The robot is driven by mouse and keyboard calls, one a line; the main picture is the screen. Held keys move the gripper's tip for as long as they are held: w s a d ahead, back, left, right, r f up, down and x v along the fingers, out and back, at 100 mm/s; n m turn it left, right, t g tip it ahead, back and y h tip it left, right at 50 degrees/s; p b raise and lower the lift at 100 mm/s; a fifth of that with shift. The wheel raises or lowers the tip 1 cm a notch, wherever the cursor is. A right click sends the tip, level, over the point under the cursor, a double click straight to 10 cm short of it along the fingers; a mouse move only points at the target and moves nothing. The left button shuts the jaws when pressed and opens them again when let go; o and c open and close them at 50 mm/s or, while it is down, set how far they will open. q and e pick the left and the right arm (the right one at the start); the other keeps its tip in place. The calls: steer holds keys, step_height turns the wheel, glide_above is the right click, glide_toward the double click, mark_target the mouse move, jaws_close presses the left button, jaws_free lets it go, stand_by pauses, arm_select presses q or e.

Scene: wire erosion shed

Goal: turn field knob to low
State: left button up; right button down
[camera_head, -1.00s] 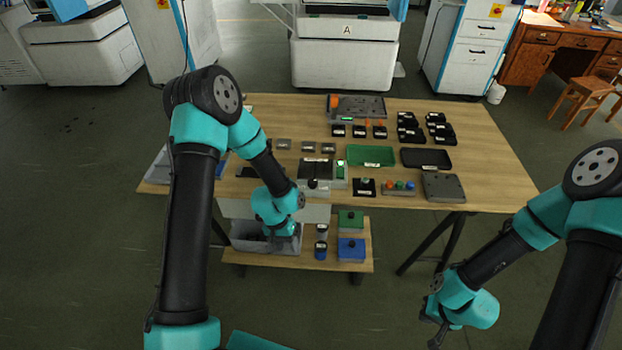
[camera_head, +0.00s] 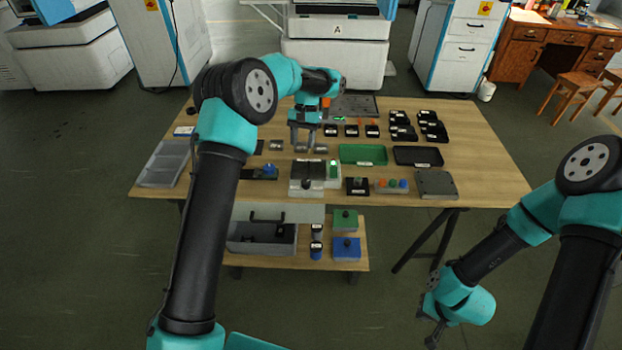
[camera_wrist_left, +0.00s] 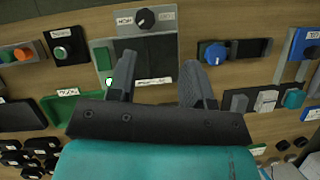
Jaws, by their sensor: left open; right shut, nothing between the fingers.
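A black knob (camera_wrist_left: 146,18) sits on a grey box near the table's front edge, with white labels either side that I cannot read surely. The box (camera_head: 302,191) also shows in the head view; which knob is the field knob is not readable. A blue knob (camera_wrist_left: 216,54) on a dark plate and a dark green knob (camera_wrist_left: 60,52) on a black plate flank it. My left gripper (camera_head: 303,148) points down, open and empty, above the table behind the grey box. My right gripper (camera_head: 432,335) is shut and empty, low right, off the table.
Green tray (camera_head: 363,155) and black tray (camera_head: 418,156) lie right of my left gripper. A button box (camera_head: 391,186) and grey plate (camera_head: 437,185) stand front right. A clear-lidded grey case (camera_head: 163,163) lies at left. A low shelf with a grey bin (camera_head: 250,247) is below.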

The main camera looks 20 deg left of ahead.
mark_target(306, 181)
arm_select(q)
steer(key=shift+t, duration=0.4)
steer(key=w+d+r, duration=0.2)
steer(key=r, duration=0.1)
steer(key=shift+w+d+r, duration=0.2)
steer(key=shift+d, duration=0.1)
steer(key=shift+f, duration=0.1)
steer(key=x, duration=1.7)
steer(key=shift+s+a+f, duration=0.1)
steer(key=shift+s+a, duration=0.05)
steer(key=c, duration=0.6)
